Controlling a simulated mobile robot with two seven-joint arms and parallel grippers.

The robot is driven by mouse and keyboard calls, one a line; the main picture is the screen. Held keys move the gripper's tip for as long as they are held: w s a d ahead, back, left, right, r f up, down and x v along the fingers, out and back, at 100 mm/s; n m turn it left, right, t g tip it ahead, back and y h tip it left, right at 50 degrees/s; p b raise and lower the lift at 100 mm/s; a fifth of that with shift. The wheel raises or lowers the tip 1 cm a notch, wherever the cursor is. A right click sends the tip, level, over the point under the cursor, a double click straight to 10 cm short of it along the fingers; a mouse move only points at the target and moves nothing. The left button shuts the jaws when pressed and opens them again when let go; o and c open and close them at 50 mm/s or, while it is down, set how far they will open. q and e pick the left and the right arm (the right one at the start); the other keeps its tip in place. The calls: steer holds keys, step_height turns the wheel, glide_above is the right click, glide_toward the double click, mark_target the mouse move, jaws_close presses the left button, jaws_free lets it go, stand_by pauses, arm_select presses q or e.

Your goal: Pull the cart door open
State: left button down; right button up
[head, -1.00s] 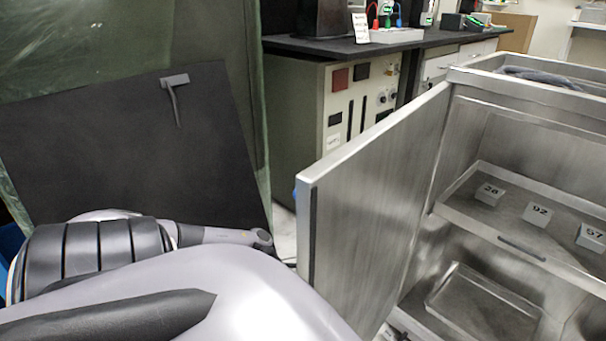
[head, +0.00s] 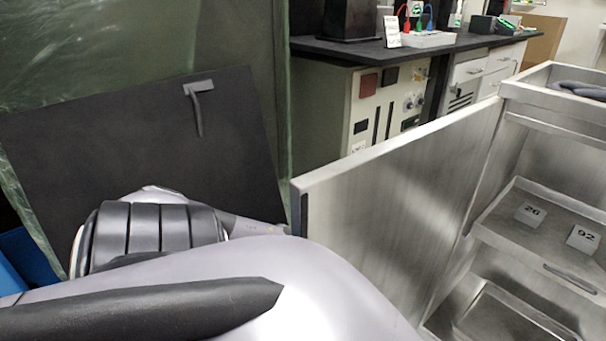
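The cart door (head: 400,190) is a brushed-metal panel that stands wide open, swung out to the left of the cart. The metal cart (head: 540,100) is at the right, with its inside showing. My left arm comes in from the lower left and reaches to the door's free edge. Its gripper is hidden behind my arm and the door, so I cannot see its fingers or whether it touches the door. My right gripper is not in view.
Inside the cart, a shelf tray (head: 490,228) holds blocks marked 26 (head: 530,212) and 92 (head: 583,239). A lower tray (head: 500,320) sits below. A black panel (head: 130,150) with a grey handle stands at the left. A lab bench (head: 390,50) is behind the door.

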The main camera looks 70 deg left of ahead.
arm_select(q)
steer(key=shift+w+a+r, duration=0.1)
steer(key=shift+w+a, duration=0.1)
steer(key=shift+a, duration=0.1)
steer(key=c, duration=1.2)
jaws_free()
steer(key=shift+s, duration=0.1)
steer(key=v, duration=0.7)
steer(key=shift+b, duration=0.45)
